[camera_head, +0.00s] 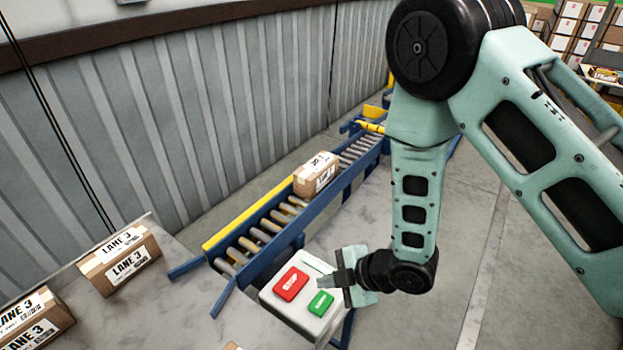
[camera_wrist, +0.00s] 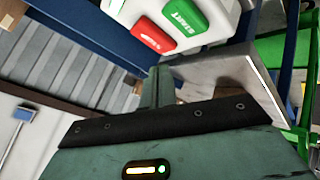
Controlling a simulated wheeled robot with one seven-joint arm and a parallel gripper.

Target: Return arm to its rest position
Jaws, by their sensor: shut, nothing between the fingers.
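My gripper (camera_head: 326,284) is shut and empty. In the head view it is beside and seemingly just above the white control box (camera_head: 318,322). The box carries a red STOP button (camera_head: 290,284) and a green button (camera_head: 320,303). In the wrist view the green START button (camera_wrist: 181,18) and the red button (camera_wrist: 150,37) show beyond the gripper's fingers (camera_wrist: 157,85). Whether the fingers touch the box cannot be told. My arm reaches down from the upper right of the head view.
A roller conveyor (camera_head: 240,246) with blue rails runs away behind the box, bearing a carton (camera_head: 316,174). Cartons labelled LANE 3 (camera_head: 120,262) stand on a grey surface at left. A corrugated wall (camera_head: 150,120) stands behind. Floor right of the gripper (camera_head: 455,240) looks clear.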

